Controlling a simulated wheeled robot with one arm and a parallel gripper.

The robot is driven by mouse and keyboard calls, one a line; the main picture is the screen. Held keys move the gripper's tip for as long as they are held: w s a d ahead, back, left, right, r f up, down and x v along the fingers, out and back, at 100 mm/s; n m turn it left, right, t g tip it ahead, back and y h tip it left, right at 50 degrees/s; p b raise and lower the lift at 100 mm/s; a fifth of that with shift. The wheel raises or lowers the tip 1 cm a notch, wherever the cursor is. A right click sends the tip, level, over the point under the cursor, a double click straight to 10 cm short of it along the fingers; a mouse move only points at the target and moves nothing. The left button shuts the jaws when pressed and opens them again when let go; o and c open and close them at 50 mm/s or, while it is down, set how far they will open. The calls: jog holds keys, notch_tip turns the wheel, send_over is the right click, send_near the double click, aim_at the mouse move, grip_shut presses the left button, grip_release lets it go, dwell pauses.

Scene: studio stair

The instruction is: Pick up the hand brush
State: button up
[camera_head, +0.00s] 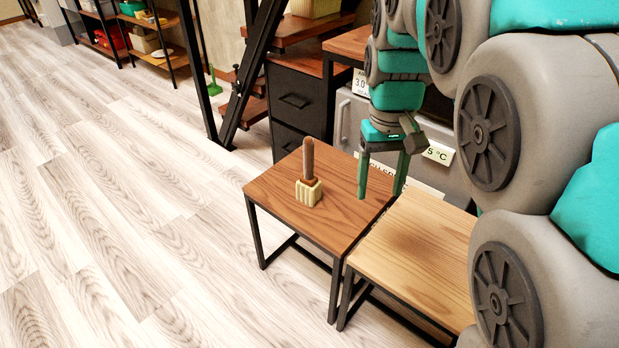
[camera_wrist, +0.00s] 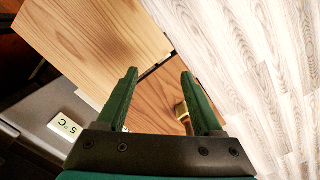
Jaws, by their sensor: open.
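The hand brush (camera_head: 307,178) stands upright on a dark brown wooden side table (camera_head: 350,215), with a brown handle on top and a cream ridged block below. My gripper (camera_head: 383,178) is open and empty, its green fingers pointing down over the right part of that table, to the right of the brush and apart from it. In the wrist view my gripper (camera_wrist: 158,75) shows both fingers spread. A small part of the brush (camera_wrist: 181,110) shows beside the right finger, which hides most of it.
A lighter wooden table (camera_head: 425,245) adjoins the brown one at the front right. A black drawer cabinet (camera_head: 295,100) and a grey appliance (camera_head: 350,125) stand close behind. Black stair posts (camera_head: 250,75) rise at the back. The wood floor (camera_head: 120,210) at left is clear.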

aim_at(308, 140)
jog(key=w+a+n+b, duration=0.1)
jog(key=w+a, duration=0.3)
jog(key=w, duration=0.2)
jog(key=w+a+f+n, duration=0.1)
jog(key=w+a, duration=0.3)
jog(key=w, duration=0.1)
jog(key=w+a+f+n+b, duration=0.1)
jog(key=w+a+n, duration=0.1)
jog(key=w+a, duration=0.3)
jog(key=shift+w+a+t+b, duration=0.1)
jog(key=shift+w+t+b, duration=0.25)
jog(key=shift+w, duration=0.45)
jog(key=shift+a, duration=0.1)
jog(key=shift+f, duration=0.8)
jog(key=shift+w+f, duration=0.15)
jog(key=shift+f, duration=1.4)
jog(key=shift+w+f, duration=0.15)
jog(key=shift+f, duration=1.35)
jog(key=shift+c, duration=0.2)
grip_shut()
